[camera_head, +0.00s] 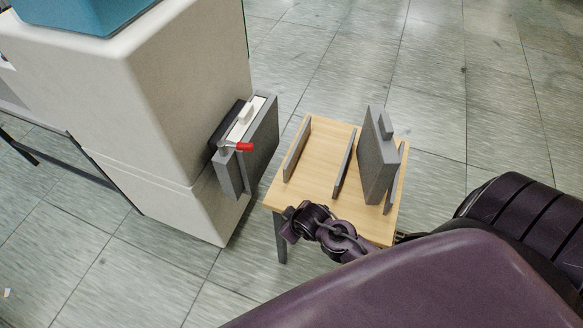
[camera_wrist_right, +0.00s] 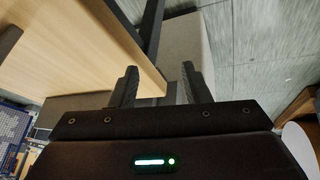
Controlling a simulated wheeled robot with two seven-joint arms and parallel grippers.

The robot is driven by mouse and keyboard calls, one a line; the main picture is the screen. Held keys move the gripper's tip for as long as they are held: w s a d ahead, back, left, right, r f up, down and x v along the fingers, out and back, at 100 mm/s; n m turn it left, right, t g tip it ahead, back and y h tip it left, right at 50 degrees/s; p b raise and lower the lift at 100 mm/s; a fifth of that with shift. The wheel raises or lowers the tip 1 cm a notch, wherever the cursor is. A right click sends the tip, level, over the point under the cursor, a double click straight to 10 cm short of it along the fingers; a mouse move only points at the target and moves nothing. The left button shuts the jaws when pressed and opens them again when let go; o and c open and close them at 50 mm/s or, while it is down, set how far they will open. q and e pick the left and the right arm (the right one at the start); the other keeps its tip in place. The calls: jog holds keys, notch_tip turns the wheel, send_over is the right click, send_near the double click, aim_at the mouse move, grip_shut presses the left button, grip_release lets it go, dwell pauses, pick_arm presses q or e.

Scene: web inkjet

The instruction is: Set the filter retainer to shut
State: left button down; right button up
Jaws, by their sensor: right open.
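The filter retainer (camera_head: 240,147) is a small lever with a red tip, at the front of the filter slot on the side of the white machine. Its red end points right, across the face of a grey-edged filter (camera_head: 263,135) with a pale top and a small handle, seated in the slot. My right gripper (camera_head: 291,222) is below and right of the retainer, near the wooden table's front left corner, apart from the lever. In the right wrist view its two dark fingers (camera_wrist_right: 160,75) are spread with nothing between them. My left gripper is out of view.
A small wooden table (camera_head: 322,150) with upright grey dividers stands right of the machine. A second grey filter (camera_head: 378,160) stands in its right-hand slot. The white machine (camera_head: 180,90) fills the left. Tiled floor (camera_head: 440,110) is clear behind the table.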

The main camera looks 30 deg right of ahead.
jog(key=shift+s+a+f, duration=0.1)
jog(key=shift+s+f, duration=0.05)
jog(key=shift+s, duration=0.2)
jog(key=shift+c, duration=0.3)
